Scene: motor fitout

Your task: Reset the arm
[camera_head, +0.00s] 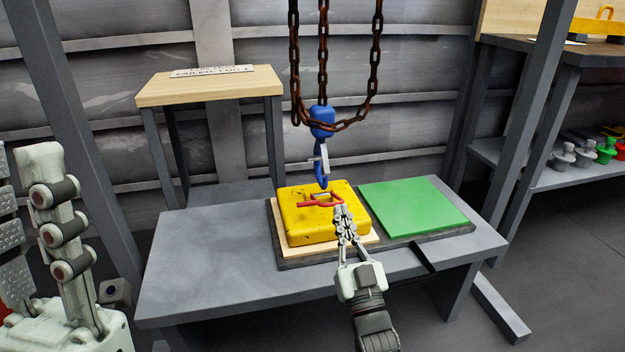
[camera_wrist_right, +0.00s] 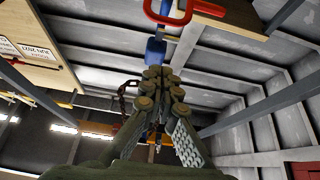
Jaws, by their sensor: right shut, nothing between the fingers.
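My right gripper (camera_head: 343,212) is shut and empty, its tips pointing toward the far side of the bench. In the right wrist view its fingers (camera_wrist_right: 158,75) meet, with a red handle (camera_wrist_right: 180,12) apart from them near the top edge. In the head view the red handle (camera_head: 318,204) is on the yellow block (camera_head: 300,230), just beyond the fingertips. A blue hook (camera_head: 321,170) hangs above the block; I cannot tell whether it touches the handle. My left gripper (camera_head: 50,235) shows only partly at the left edge, its fingers upward; its opening is unclear.
The yellow block sits on a wooden pad beside a green pad (camera_head: 415,207) on the grey bench (camera_head: 200,265). Rusty chains (camera_head: 323,60) hang above. A wooden-topped table (camera_head: 210,88) stands behind left. Shelving (camera_head: 590,175) with small coloured parts stands at right.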

